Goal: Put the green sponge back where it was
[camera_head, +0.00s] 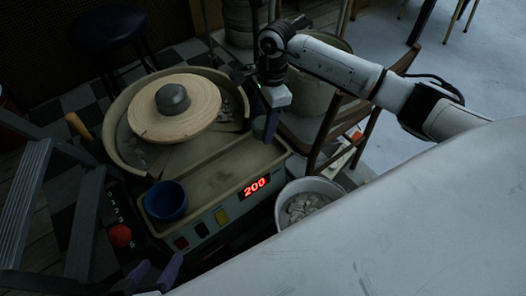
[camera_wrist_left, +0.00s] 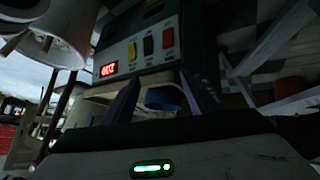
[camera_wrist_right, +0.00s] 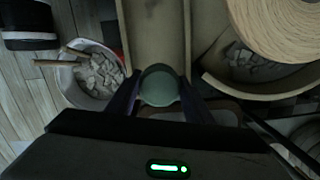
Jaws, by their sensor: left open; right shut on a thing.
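The green sponge (camera_wrist_right: 159,86) is a rounded greenish piece between the fingers of my right gripper (camera_wrist_right: 159,80). In the head view my right gripper (camera_head: 267,122) is at the right end of the wheel's tray (camera_head: 215,166), and the sponge (camera_head: 259,127) shows dimly there. I cannot tell whether the sponge touches the tray. My right gripper is shut on it. My left gripper (camera_head: 157,268) is open and empty at the bottom of the head view, in front of the wheel's control panel. Its fingers also show in the left wrist view (camera_wrist_left: 158,85).
A grey clay lump (camera_head: 173,98) sits on the round wheel head (camera_head: 150,122). A blue bowl (camera_head: 166,201) stands at the tray's left end. A bucket of pale scraps (camera_head: 306,187) stands right of the wheel, near a wooden chair (camera_head: 367,140). A dark stool (camera_head: 107,27) stands behind.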

